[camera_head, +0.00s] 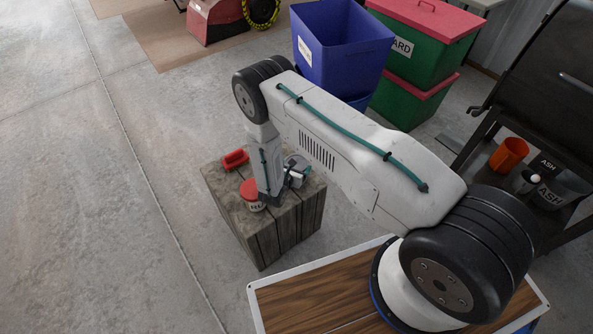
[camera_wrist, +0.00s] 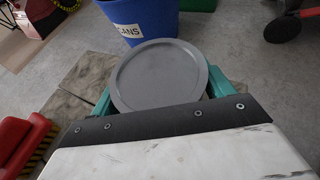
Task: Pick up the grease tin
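A round tin with a flat grey lid (camera_wrist: 160,75) sits between the teal fingers of my gripper (camera_wrist: 165,92) in the wrist view. The fingers flank it closely on both sides, and I see no clear gap; whether they press on it I cannot tell. In the head view my gripper (camera_head: 294,176) is low over the wooden crate (camera_head: 285,222), with the grey tin (camera_head: 297,162) partly hidden by it. No label shows to tell which is grease.
A blue bin (camera_head: 340,45) and stacked green boxes with red lids (camera_head: 420,60) stand behind. A dark rack with an orange cup (camera_head: 509,153) is right. Floor at left is clear.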

